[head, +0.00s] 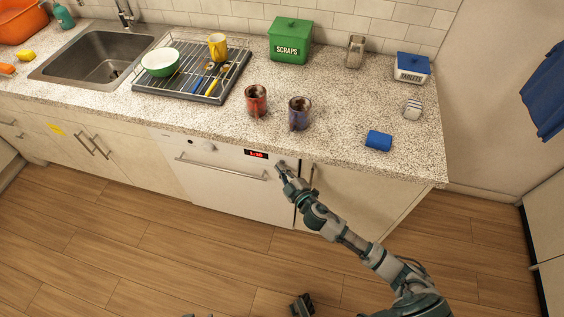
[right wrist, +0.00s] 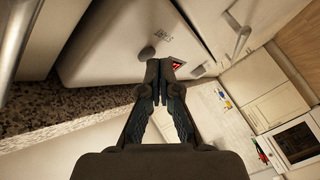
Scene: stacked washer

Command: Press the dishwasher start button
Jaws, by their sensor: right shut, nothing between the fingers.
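The white dishwasher (head: 228,188) sits under the counter, its door shut. Its red lit display (head: 256,154) is at the right of the top panel, with a round knob (head: 209,147) further left. My right gripper (head: 279,165) is shut and empty at the panel's right end, just right of the display; the gripper hides that spot. In the right wrist view its closed fingertips (right wrist: 163,68) overlap the display (right wrist: 176,62). I cannot tell whether the fingertips touch the panel.
The dishwasher handle (head: 220,168) runs below the panel. On the counter (head: 205,118) stand a red mug (head: 256,100), a blue mug (head: 299,113), a dish rack (head: 235,75) and a blue sponge (head: 378,140). A dark part (head: 302,304) shows at the bottom edge, perhaps my left gripper. The wooden floor is clear.

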